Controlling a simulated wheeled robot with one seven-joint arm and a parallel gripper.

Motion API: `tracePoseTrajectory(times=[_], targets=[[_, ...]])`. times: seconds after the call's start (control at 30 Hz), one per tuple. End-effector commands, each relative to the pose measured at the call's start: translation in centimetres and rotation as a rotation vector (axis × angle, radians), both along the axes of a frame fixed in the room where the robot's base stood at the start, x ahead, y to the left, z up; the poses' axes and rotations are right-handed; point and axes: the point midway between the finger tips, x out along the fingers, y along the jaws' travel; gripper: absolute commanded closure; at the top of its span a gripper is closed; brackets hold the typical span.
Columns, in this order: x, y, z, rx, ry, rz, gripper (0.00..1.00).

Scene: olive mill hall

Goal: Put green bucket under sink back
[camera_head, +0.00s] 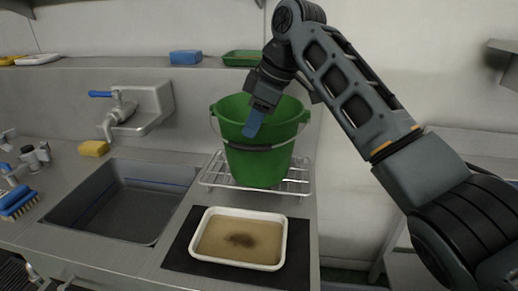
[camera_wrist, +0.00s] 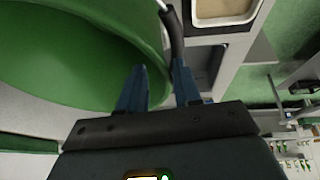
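The green bucket (camera_head: 258,165) stands upright on a wire rack (camera_head: 215,178) right of the sink (camera_head: 125,200). Its bail handle, with a dark grip (camera_head: 258,146), hangs down across the front. My gripper (camera_head: 253,124) is at the bucket's near upper side, pointing down. In the wrist view my gripper (camera_wrist: 160,75) has its two blue fingers apart; the bucket's rim and wall (camera_wrist: 100,90) and the dark grip (camera_wrist: 172,30) show between and beyond them. I cannot tell whether a finger touches the bucket. The space under the sink is hidden by the counter.
A white tray (camera_head: 284,242) with murky liquid lies on a black mat (camera_head: 180,258) in front of the rack. A tap (camera_head: 118,112), a yellow sponge (camera_head: 93,148) and a blue brush (camera_head: 16,203) are at left. A shelf above holds a blue block (camera_head: 185,57) and a green tray (camera_head: 242,58).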

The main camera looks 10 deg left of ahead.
Motion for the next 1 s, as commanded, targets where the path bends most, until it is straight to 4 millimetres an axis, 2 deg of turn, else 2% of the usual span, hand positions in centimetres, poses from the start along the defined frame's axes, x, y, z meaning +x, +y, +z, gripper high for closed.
tracePoseTrajectory(times=[0.13,0.37,0.7,1.0], targets=[[0.12,0.39,-0.95,0.000,0.000,0.000,0.67],[0.13,0.43,-1.04,0.000,-0.001,0.000,0.68],[0.12,0.42,-1.02,0.000,-0.001,0.000,1.00],[0.12,0.42,-1.01,0.000,-0.001,0.000,1.00]])
